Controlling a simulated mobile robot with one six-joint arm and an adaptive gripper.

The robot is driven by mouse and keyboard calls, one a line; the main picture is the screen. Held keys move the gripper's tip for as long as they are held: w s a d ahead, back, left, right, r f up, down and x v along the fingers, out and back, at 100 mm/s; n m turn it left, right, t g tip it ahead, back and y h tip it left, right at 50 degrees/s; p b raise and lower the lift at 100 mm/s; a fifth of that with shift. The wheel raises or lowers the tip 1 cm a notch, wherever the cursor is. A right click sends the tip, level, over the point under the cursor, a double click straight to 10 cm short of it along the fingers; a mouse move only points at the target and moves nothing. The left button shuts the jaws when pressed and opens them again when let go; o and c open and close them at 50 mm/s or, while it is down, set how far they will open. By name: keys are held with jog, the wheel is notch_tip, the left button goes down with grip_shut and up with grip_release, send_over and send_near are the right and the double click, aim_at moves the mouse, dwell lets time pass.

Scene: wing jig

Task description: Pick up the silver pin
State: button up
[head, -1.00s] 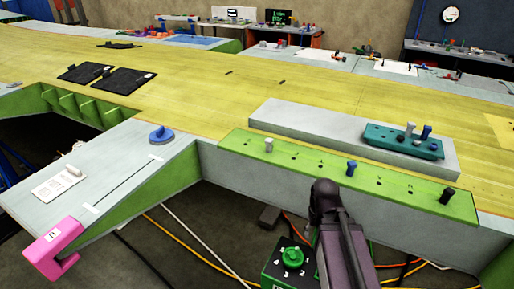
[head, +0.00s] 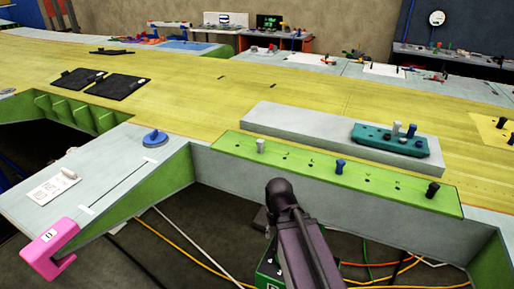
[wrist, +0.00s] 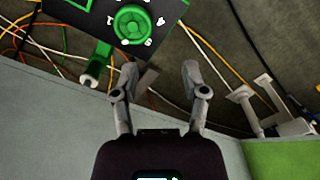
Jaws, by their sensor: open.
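A grey-silver pin (head: 261,146) stands upright at the left end of the green strip (head: 306,169) on the wing's near edge. Another light grey pin (head: 397,128) stands in the teal block (head: 375,136) further back. A blue pin (head: 340,166) and a black pin (head: 433,190) also stand in the green strip. My arm shows in the head view below the strip; its fingers are not discernible there. In the wrist view my gripper (wrist: 159,78) is open with nothing between its fingers. No pin in the green strip is recognisable in the wrist view.
A green-dialled control box (wrist: 132,22) and loose cables lie below the wing edge. A pink clamp (head: 49,247), a blue round knob (head: 154,138) and a white card (head: 54,187) are at the left. Dark pads (head: 114,87) lie on the yellow surface.

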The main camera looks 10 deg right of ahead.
jog(key=shift+o, duration=1)
jog(key=shift+r, duration=0.1)
notch_tip(320, 180, up, 28)
jog(key=m+p, duration=0.7)
jog(key=p, duration=2.1)
send_over(259, 140)
jog(key=shift+w, duration=0.1)
notch_tip(259, 140, down, 8)
jog(key=b, duration=0.8)
jog(key=shift+f, duration=0.25)
